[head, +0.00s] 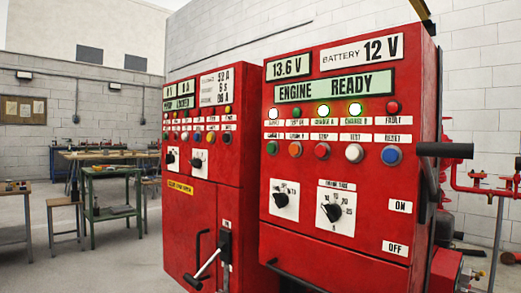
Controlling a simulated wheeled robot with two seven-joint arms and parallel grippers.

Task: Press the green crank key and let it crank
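The green key (272,148) is the leftmost round button in the lower row on the nearer red control cabinet (375,190). It stands out from the panel face, below a small white label too small to read surely. The display (335,86) above reads "ENGINE READY", and other readouts show 13.6 V and BATTERY 12 V. Neither of my grippers can be made out in the head view, and nothing covers the green key.
Beside the green key are orange (295,150), red (322,151), white (354,153) and blue (392,155) buttons. Rotary knobs (333,212) sit below. A dark handle (445,149) juts from the cabinet's right side. A second red cabinet (190,225) stands left; red pipes (485,188) are right.

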